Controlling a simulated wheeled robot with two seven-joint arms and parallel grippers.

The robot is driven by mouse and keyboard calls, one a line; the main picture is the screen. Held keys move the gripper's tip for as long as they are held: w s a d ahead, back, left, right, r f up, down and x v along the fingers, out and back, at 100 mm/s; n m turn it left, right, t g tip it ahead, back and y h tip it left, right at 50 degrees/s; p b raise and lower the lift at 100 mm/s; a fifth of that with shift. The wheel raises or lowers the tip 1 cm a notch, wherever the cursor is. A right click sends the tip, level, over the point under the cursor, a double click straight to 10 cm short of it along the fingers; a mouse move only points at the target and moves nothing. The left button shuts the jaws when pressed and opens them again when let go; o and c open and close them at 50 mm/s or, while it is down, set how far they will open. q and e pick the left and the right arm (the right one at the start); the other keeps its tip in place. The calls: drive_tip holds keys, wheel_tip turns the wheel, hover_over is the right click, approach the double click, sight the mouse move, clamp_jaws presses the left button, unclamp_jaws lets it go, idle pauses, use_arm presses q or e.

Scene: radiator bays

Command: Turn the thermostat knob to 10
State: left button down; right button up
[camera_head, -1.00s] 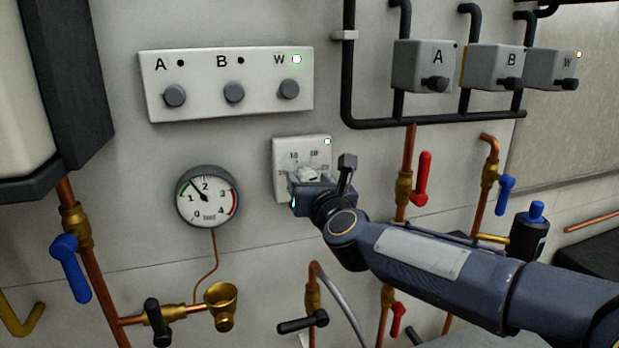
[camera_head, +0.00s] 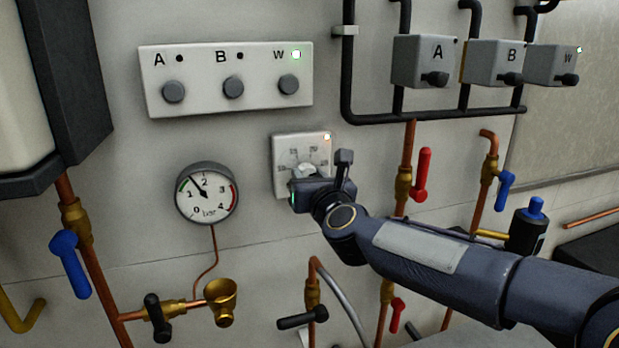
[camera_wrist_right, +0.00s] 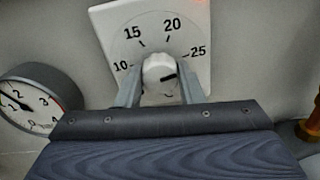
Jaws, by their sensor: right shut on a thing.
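The thermostat (camera_head: 282,153) is a white square plate on the wall, with a scale and a small lit lamp at its upper right corner. In the right wrist view its dial (camera_wrist_right: 113,32) reads 10, 15, 20 and 25. Its round white knob (camera_wrist_right: 155,66) has a black mark pointing right, slightly below the 25 tick. The knob also shows in the head view (camera_head: 304,170), partly hidden by my gripper. My right gripper (camera_wrist_right: 160,90) has its fingers on both sides of the knob and is shut on it. My left gripper is not in view.
A pressure gauge (camera_head: 207,193) hangs left of the thermostat. A panel with knobs A, B, W (camera_head: 265,108) is above. Pipes with a red lever (camera_head: 423,177) and blue levers stand around.

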drive_tip(key=n, duration=0.3)
drive_tip(key=shift+n+b, duration=0.35)
drive_tip(key=shift+n, duration=0.05)
drive_tip(key=n, duration=0.3)
drive_tip(key=shift+n, duration=0.4)
drive_tip(key=n, duration=0.4)
drive_tip(key=n+p, duration=0.1)
drive_tip(key=n, duration=0.3)
drive_tip(key=n+p, duration=0.1)
drive_tip(key=n, duration=0.3)
drive_tip(key=shift+n, duration=0.4)
drive_tip(key=n+p, duration=0.1)
drive_tip(key=n, duration=0.2)
drive_tip(key=shift+n+y, duration=0.4)
drive_tip(key=n+p, duration=0.1)
drive_tip(key=n, duration=0.3)
drive_tip(key=shift+p, duration=0.3)
drive_tip(key=shift+f+n+p, duration=0.1)
drive_tip(key=shift+n+p, duration=0.35)
drive_tip(key=shift+n, duration=1.35)
drive_tip(key=shift+f, duration=0.1)
